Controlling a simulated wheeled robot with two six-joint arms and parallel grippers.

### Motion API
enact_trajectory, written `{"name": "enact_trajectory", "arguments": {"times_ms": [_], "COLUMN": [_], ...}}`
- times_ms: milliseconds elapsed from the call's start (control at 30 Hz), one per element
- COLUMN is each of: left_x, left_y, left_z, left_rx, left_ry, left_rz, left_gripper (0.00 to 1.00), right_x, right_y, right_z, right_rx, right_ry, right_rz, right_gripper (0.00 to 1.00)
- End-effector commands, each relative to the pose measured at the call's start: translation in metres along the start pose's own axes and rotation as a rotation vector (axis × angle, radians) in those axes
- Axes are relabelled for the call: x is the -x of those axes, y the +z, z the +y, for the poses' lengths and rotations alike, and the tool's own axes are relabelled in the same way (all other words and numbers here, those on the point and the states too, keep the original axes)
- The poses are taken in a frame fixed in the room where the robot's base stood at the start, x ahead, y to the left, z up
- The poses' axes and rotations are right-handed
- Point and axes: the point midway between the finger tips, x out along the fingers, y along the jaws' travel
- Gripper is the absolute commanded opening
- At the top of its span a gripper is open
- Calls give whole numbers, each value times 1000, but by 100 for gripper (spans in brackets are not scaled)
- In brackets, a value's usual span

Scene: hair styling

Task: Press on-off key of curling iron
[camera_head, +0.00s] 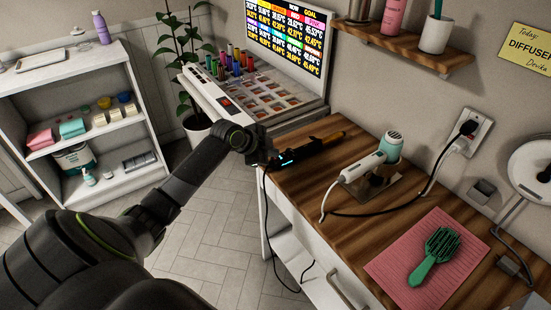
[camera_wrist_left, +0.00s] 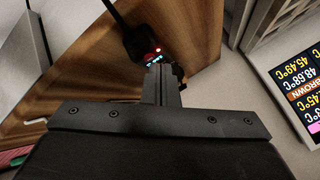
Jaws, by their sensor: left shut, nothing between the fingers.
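The curling iron (camera_head: 312,146) lies on the wooden counter, with a black body, a lit cyan display and an orange-brown barrel toward the back. In the left wrist view its black handle (camera_wrist_left: 138,42) shows a red light and part of the cyan display. My left gripper (camera_head: 268,158) is at the handle end of the iron. In the left wrist view the closed, empty fingers (camera_wrist_left: 161,72) point at the handle, right by the display, and hide part of it. I cannot tell whether the fingertips touch the key. My right gripper is out of view.
A green brush (camera_head: 434,255) lies on a pink towel (camera_head: 392,260). Black cords cross the counter. A rack of colour bottles and a screen (camera_head: 285,35) stand behind my left gripper.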

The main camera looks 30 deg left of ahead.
Motion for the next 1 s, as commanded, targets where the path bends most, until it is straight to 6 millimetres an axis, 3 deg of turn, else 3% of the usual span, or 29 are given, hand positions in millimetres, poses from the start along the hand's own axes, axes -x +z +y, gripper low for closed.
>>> {"name": "enact_trajectory", "arguments": {"times_ms": [767, 1000], "left_x": [-3, 4], "left_y": [2, -3], "left_z": [2, -2], "left_rx": [1, 1], "left_ry": [1, 1], "left_rz": [0, 0], "left_gripper": [0, 0], "right_x": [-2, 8], "right_y": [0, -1], "right_z": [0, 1], "right_rx": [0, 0], "right_ry": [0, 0], "right_rz": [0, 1], "right_gripper": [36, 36]}}
